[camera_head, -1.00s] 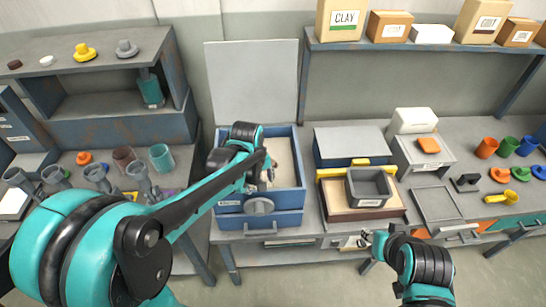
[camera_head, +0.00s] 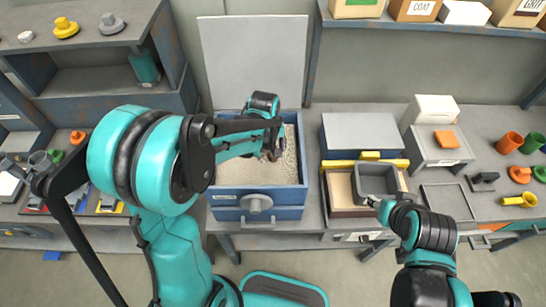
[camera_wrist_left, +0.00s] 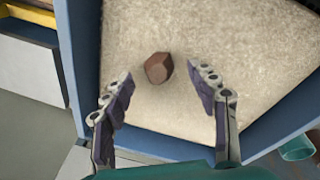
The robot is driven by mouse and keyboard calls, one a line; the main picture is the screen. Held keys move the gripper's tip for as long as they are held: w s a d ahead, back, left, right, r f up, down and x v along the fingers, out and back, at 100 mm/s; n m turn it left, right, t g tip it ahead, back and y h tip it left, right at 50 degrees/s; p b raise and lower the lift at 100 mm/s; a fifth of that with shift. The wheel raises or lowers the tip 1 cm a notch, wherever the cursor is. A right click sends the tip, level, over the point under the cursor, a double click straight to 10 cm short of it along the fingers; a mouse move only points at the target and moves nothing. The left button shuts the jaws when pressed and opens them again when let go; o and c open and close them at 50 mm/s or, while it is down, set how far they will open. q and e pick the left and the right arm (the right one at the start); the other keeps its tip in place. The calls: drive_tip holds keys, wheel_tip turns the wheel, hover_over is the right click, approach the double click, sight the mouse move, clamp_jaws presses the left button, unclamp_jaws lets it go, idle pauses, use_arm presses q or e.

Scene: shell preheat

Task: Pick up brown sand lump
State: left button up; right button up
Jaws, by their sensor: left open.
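The brown sand lump (camera_wrist_left: 158,67) is a small faceted block lying on pale sand (camera_wrist_left: 195,25) in the left wrist view. The sand fills an open blue box (camera_head: 258,198), which shows in the head view. My left gripper (camera_wrist_left: 162,80) is open and empty, its two fingers spread either side of the lump and apart from it. In the head view my left gripper (camera_head: 272,150) is over the box, and the lump cannot be made out there. My right gripper (camera_head: 375,202) is by the front of a grey tub; its jaws are too small to read.
The box walls stand around the sand, and its raised lid (camera_head: 255,60) is behind. The grey tub (camera_head: 376,172) sits in a wooden tray (camera_head: 340,190) to the right. A shelf unit (camera_head: 80,100) stands at the left.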

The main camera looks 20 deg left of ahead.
use_arm(q)
drive_tip(key=f, duration=0.2)
drive_tip(key=shift+w+f, duration=0.3)
drive_tip(key=c, duration=1.3)
drive_tip(key=shift+r, duration=0.15)
